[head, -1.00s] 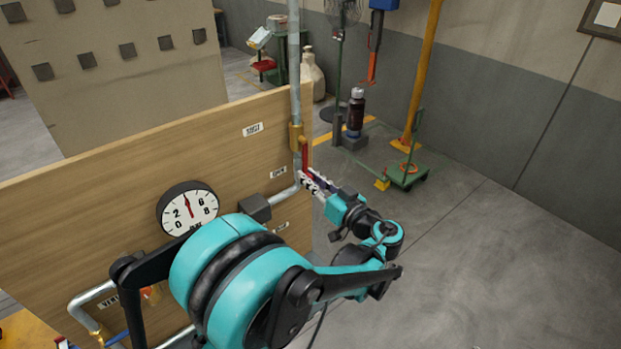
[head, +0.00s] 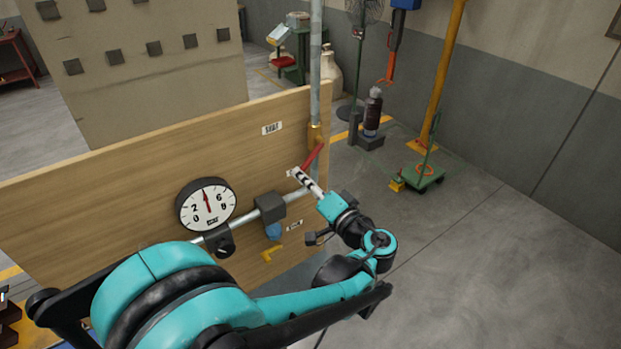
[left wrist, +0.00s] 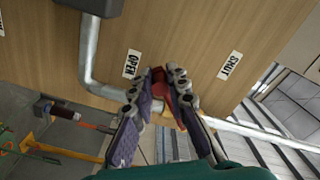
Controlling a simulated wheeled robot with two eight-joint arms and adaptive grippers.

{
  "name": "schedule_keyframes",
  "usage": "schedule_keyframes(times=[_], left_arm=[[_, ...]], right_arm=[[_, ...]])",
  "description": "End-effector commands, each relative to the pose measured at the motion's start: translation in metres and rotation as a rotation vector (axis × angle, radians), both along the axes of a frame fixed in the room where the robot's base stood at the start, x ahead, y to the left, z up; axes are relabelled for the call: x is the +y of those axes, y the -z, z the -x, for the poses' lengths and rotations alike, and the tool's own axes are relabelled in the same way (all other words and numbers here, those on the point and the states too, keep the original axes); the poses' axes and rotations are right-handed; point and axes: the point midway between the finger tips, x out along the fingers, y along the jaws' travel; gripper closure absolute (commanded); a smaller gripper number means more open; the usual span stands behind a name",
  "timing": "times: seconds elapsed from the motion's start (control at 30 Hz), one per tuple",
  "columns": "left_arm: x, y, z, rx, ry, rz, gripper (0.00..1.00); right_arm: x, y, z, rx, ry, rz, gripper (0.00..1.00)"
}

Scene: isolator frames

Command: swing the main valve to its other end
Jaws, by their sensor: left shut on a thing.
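The main valve has a brass body (head: 316,133) on the vertical pipe near the board's right edge. Its red lever (head: 312,156) slants down and to the left from the body in the head view. My left gripper (head: 298,175) is at the lever's lower end, shut on it. In the left wrist view the red lever (left wrist: 160,84) lies between the two fingers (left wrist: 163,80), which cover part of it. An OPEN label (left wrist: 132,64) and a SHUT label (left wrist: 230,66) are on the board on either side of the fingers. My right gripper is not in view.
A green trolley (head: 424,178) stands on the floor at right. Floor right of my arm is clear.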

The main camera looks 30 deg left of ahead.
Motion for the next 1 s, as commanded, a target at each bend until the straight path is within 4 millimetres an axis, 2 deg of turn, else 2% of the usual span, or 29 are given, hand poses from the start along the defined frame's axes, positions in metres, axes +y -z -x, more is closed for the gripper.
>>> schedule_keyframes(times=[0.6, 1.0], left_arm=[[0.009, -0.048, 0.023, 0.514, 0.003, -0.210, 1.00], [0.010, -0.064, 0.024, 0.694, 0.002, -0.284, 1.00]], right_arm=[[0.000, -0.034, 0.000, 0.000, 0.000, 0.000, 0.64], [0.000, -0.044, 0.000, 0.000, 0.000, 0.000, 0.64]])
